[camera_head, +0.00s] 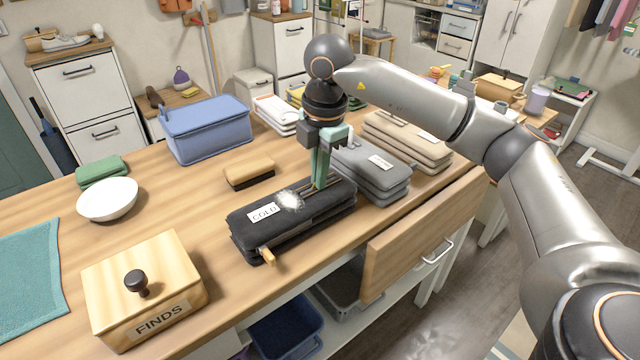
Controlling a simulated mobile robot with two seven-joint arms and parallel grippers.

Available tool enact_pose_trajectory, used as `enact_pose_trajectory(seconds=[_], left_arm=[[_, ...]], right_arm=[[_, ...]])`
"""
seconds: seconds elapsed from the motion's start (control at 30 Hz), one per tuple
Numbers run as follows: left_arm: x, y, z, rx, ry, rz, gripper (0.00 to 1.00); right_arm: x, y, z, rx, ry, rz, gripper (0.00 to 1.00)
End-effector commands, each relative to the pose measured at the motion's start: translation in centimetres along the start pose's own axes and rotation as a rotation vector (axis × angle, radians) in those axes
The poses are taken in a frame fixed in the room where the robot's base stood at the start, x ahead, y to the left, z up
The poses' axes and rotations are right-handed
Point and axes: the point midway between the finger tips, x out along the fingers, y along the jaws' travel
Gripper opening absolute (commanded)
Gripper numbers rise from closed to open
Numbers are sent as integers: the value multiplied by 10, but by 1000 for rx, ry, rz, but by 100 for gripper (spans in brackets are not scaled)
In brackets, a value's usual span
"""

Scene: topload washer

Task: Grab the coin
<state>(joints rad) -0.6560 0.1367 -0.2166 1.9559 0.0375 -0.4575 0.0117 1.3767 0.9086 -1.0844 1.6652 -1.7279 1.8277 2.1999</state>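No coin can be made out in this view. My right gripper (319,182) points straight down, its green fingertips at the back part of the top of a dark folded stack (325,207) labelled COLD. The fingers look close together, but I cannot tell whether they are shut or hold anything. A whitish fuzzy patch (290,200) lies on the stack just left of the fingertips. A small wooden piece (267,255) sticks out at the stack's front edge. A wooden box (142,285) labelled FINDS, with a dark knob on its lid, stands at the front left. My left gripper is not in view.
A brush (249,172) lies behind the dark stack. Grey (372,172) and beige (408,140) folded stacks stand to its right. A white bowl (107,199), green cloth (102,171) and blue bin (205,129) are on the left. Bare tabletop (190,210) separates box and stack.

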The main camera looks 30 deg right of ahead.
Motion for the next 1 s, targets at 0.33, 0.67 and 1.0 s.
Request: enact_pose_trajectory(seconds=[0.33, 0.67, 1.0], left_arm=[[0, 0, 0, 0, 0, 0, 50], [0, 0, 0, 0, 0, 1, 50], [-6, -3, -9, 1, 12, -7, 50]], right_arm=[[-1, -2, 0, -3, -1, -13, 0], [-50, -4, -15, -8, 1, -2, 0], [-114, -38, -77, -9, -3, -1, 0]])
